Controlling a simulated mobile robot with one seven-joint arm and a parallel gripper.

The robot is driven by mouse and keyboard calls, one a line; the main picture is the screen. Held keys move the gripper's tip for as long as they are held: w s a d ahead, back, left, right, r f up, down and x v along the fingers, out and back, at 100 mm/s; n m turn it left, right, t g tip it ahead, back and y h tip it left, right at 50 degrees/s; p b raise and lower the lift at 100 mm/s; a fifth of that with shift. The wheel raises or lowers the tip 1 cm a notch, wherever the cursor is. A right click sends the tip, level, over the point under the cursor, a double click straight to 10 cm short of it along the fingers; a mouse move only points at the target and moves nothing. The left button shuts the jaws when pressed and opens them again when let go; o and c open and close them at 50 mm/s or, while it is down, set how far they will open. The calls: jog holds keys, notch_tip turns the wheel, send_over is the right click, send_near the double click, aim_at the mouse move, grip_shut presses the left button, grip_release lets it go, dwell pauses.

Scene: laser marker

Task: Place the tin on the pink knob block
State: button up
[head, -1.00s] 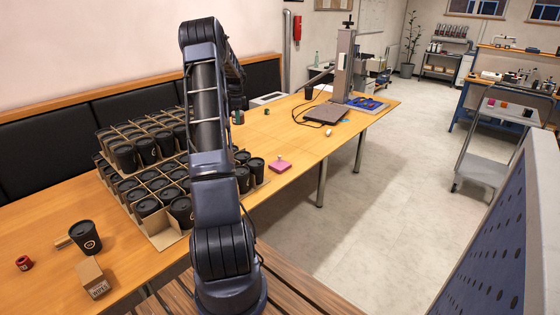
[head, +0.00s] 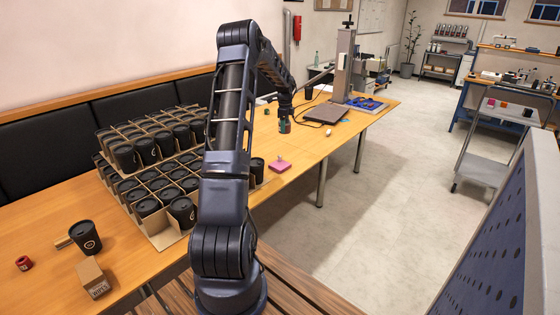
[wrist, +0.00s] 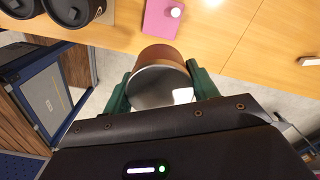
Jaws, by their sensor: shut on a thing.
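The tin (wrist: 162,82), with a shiny metal end and a reddish-brown side, sits between the green fingers of my gripper (wrist: 160,88) in the wrist view. My gripper is shut on it. In the head view my gripper (head: 284,124) is above the table, behind the pink knob block and higher than it; the tin is too small to make out there. The pink knob block (head: 279,167) lies flat near the table's front edge. In the wrist view the block (wrist: 157,20) shows beyond the tin, with its pale round knob on top, apart from the tin.
Cardboard trays of black cups (head: 165,210) stand left of the block. A small white object (head: 328,132) lies on the table (head: 313,147) to the right. A dark flat base with a tall column (head: 343,60) stands farther back. The wood around the block is mostly clear.

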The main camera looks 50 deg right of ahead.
aim_at(284, 166)
notch_tip(284, 166, down, 21)
jog(key=shift+w+r, duration=0.1)
dwell(0.6)
jog(key=o, duration=1.1)
